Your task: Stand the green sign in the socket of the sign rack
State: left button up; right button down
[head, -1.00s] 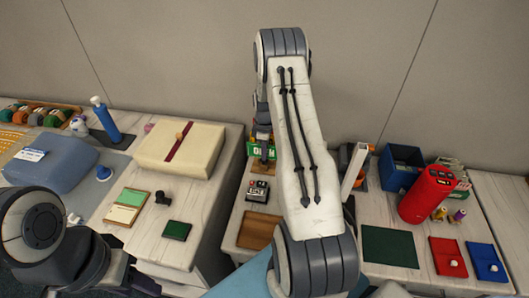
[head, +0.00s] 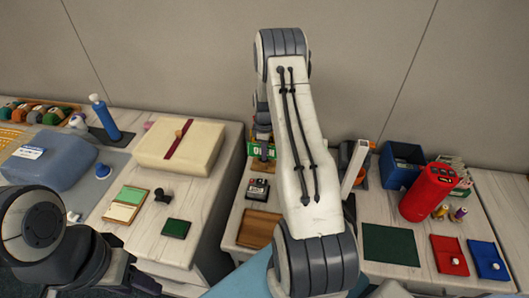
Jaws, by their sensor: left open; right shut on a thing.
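The green sign (head: 253,149) is at the back of the middle table, with white lettering, partly covered by my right gripper. My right gripper (head: 263,142) reaches down from the raised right arm and is shut on the sign. A small brown wooden block (head: 262,165), possibly the sign rack, shows just below the sign. Its socket is hidden, and I cannot tell whether the sign is in it or above it. My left gripper (head: 125,274) is open and empty at the bottom left, away from the sign and partly cut off by the frame.
A black device (head: 257,189) and a brown wooden tray (head: 258,229) stand in front of the sign. To the right are a blue bin (head: 402,166), a red cylinder (head: 428,193) and a dark green mat (head: 391,247). My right arm hides the table's middle.

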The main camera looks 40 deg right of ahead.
jog(key=shift+f, duration=0.3)
dwell(0.5)
jog(key=shift+c, duration=1.8)
grip_release()
jog(key=shift+r, duration=0.15)
jog(key=shift+w+d+r+p, duration=0.1)
jog(key=shift+r+p, duration=0.6)
jog(key=shift+r, duration=0.5)
jog(key=shift+r+p, duration=2.25)
jog(key=shift+r, duration=1)
